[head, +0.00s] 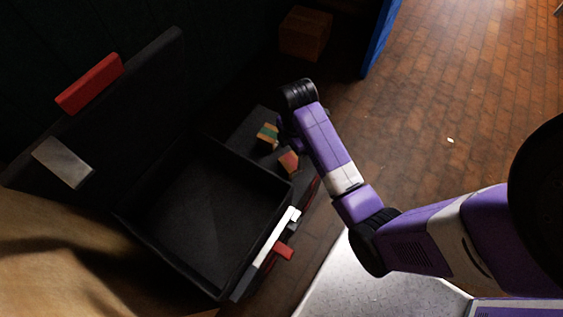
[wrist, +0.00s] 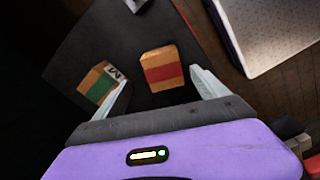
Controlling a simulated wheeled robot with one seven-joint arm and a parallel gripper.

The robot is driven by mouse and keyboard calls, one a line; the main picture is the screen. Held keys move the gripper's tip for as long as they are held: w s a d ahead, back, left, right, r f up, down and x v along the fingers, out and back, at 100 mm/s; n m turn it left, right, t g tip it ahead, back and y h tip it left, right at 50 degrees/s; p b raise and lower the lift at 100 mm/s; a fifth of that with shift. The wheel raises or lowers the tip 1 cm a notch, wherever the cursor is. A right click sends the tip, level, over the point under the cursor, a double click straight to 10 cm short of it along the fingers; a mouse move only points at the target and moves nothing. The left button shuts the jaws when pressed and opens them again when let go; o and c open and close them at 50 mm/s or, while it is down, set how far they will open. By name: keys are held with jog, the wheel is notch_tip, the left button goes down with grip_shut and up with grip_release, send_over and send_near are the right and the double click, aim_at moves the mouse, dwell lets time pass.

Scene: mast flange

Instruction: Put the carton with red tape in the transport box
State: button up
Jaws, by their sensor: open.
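The carton with red tape (head: 289,161) is a small tan block on a dark surface (head: 250,125) beside the box. In the wrist view the red-taped carton (wrist: 161,70) appears between the spread fingers of my gripper (wrist: 161,80). The gripper is open and holds nothing; the height gap to the carton is hard to tell. The transport box (head: 128,222) is a black case, open and empty, left of the cartons in the head view. In the head view the gripper's fingers are mostly hidden behind my arm.
A carton with green tape (head: 267,136) lies close by; in the wrist view it (wrist: 97,83) is just beside the left finger. The box's raised lid (head: 150,85) stands at the back. A cardboard box (head: 305,33) sits on the brick floor (head: 470,90).

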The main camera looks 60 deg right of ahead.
aim_at(292, 161)
jog(key=shift+s+a+n, duration=0.15)
jog(key=shift+s+n, duration=0.15)
jog(key=shift+w+f+b, duration=0.1)
jog(key=shift+f+b, duration=0.7)
jog(key=shift+f, duration=3.1)
grip_shut()
jog(key=shift+r, duration=0.15)
